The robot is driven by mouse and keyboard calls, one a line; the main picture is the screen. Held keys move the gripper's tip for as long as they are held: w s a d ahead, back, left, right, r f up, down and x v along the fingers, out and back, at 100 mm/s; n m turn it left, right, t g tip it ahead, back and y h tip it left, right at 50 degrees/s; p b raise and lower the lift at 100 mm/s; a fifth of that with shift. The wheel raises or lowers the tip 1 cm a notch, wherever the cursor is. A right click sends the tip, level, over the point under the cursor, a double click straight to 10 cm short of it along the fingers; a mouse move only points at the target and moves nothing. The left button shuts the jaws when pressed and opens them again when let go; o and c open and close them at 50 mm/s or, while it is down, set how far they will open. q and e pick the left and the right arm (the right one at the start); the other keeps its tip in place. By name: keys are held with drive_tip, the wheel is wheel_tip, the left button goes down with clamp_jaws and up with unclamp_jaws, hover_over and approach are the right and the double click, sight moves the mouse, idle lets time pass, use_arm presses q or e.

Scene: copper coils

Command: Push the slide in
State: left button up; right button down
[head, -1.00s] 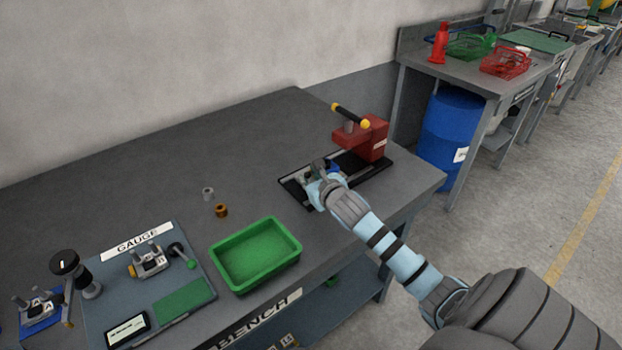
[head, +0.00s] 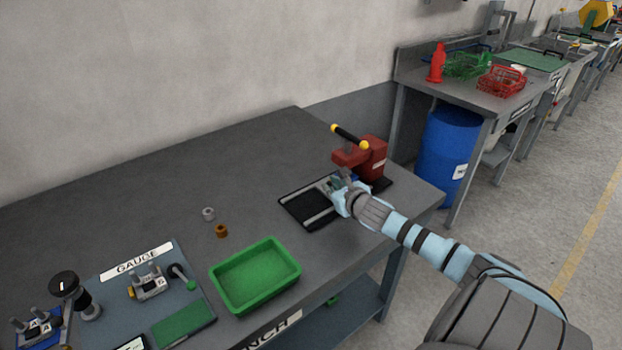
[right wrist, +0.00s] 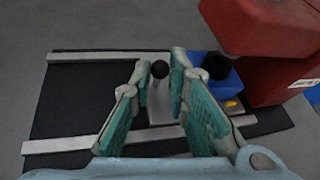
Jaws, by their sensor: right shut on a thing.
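A red press (head: 372,158) with a black and yellow handle stands on a black base (head: 303,207) with two pale rails. The slide has a grey plate (right wrist: 168,112), a dark round knob (right wrist: 160,69) and a blue block (right wrist: 228,88) with a dark round part on top. The blue block is close against the red press, partly under its overhanging head. My right gripper (head: 340,186) is over the slide. In the right wrist view its fingers (right wrist: 162,80) are shut on the knob, one on each side. My left gripper is not in view.
A green tray (head: 256,275) stands at the bench front. A grey ring (head: 208,213) and a copper ring (head: 221,231) lie behind it. A gauge board (head: 195,290) is at left. The bare left end of the rails and the bench behind are free.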

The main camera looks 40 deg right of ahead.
drive_tip(key=shift+d, duration=0.3)
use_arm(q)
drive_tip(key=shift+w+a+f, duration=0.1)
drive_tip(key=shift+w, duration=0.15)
use_arm(e)
drive_tip(key=shift+r, duration=0.15)
drive_tip(key=c, duration=1.9)
unclamp_jaws()
drive_tip(key=shift+o, duration=0.4)
drive_tip(key=shift+d, duration=0.1)
drive_tip(key=shift+s, duration=0.1)
drive_tip(key=v, duration=0.6)
drive_tip(key=shift+s, duration=0.35)
drive_tip(key=shift+s+a+r, duration=0.15)
drive_tip(key=shift+s+a, duration=0.05)
drive_tip(key=shift+a, duration=0.15)
